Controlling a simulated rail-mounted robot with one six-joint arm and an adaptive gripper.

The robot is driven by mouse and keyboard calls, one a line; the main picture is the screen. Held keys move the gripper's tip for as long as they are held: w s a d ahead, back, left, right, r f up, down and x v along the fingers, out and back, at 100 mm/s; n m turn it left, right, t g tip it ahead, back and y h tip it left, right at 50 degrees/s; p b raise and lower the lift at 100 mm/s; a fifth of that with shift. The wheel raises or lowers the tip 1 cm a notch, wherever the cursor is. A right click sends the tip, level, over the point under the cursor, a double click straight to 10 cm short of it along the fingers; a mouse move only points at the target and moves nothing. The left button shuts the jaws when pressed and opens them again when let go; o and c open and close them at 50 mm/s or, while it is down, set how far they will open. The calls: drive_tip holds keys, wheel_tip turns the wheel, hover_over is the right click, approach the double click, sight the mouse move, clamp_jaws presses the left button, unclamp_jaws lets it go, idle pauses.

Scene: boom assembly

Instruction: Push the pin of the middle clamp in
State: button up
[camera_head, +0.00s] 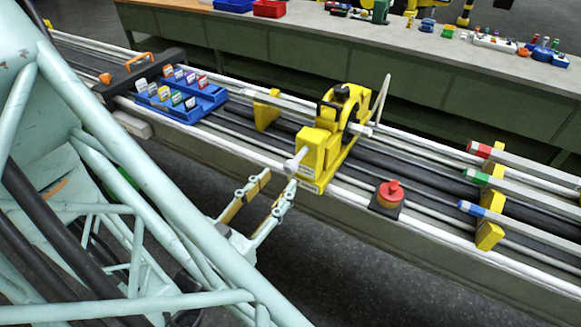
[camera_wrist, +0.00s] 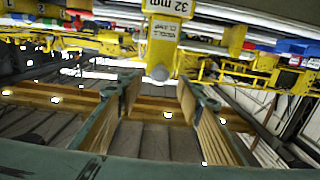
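The middle clamp (camera_head: 318,158) is a yellow block standing on the rail bench; in the wrist view the clamp (camera_wrist: 163,28) carries a "32 mm" label at the top. Its grey pin (camera_head: 295,164) sticks out of the near face towards me. My gripper (camera_head: 277,181) is open and empty, in front of the clamp and close to the pin. Its two padded fingers also show in the wrist view (camera_wrist: 160,86), spread apart. Whether anything touches the pin I cannot tell.
A red emergency button (camera_head: 390,193) sits on the bench's near edge, right of the clamp. Bars with red, green and blue ends lie further right on a yellow support (camera_head: 490,234). A blue tray (camera_head: 205,104) of small parts stands left. Open floor lies in front.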

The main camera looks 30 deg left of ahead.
sight(287, 171)
drive_tip(key=shift+w+a+b, duration=0.15)
drive_tip(key=shift+w+b, duration=0.15)
drive_tip(key=shift+w, duration=3.3)
